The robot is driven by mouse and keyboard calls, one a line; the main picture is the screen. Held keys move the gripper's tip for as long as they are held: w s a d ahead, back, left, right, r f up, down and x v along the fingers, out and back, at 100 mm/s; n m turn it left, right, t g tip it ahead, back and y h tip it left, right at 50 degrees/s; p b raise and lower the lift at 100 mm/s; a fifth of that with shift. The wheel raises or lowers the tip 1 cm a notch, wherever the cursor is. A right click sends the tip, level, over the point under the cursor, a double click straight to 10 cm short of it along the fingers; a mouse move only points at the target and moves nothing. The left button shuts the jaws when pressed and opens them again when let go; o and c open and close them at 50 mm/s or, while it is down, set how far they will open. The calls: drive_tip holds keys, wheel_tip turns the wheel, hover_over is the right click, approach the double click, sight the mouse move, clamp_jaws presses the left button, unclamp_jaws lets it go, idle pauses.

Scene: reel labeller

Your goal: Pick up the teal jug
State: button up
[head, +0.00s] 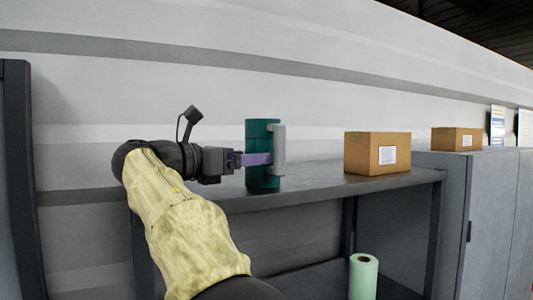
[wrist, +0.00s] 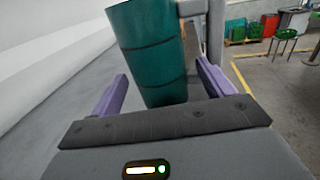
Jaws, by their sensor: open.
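The teal jug (head: 262,144) stands upright on the grey shelf top (head: 330,183) in the head view. It is a tall cylinder with dark bands and a grey handle (head: 279,149) on its right side. In the wrist view the jug (wrist: 153,55) stands ahead, its lower part between my purple fingers. My gripper (wrist: 163,82) is open, one finger on each side of the jug, with gaps visible on both sides. In the head view my gripper (head: 256,159) reaches the jug from the left at mid-height. The far finger is hidden there.
A cardboard box (head: 375,153) stands on the shelf top right of the jug. Another box (head: 456,140) sits on the grey cabinet (head: 485,200). A light green roll (head: 363,276) stands on the lower shelf. The wall runs behind. The shelf between jug and box is clear.

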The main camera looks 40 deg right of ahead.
drive_tip(key=shift+w+d+p, duration=0.2)
drive_tip(key=shift+d+p, duration=0.15)
drive_tip(key=d+p, duration=0.2)
drive_tip(key=d, duration=0.2)
drive_tip(key=shift+s+d+f, duration=0.1)
drive_tip(key=shift+d+f, duration=0.05)
drive_tip(key=shift+d, duration=0.15)
drive_tip(key=shift+a, duration=0.1)
drive_tip(key=shift+c, duration=0.2)
drive_tip(key=c, duration=0.9)
drive_tip(key=shift+r, duration=5)
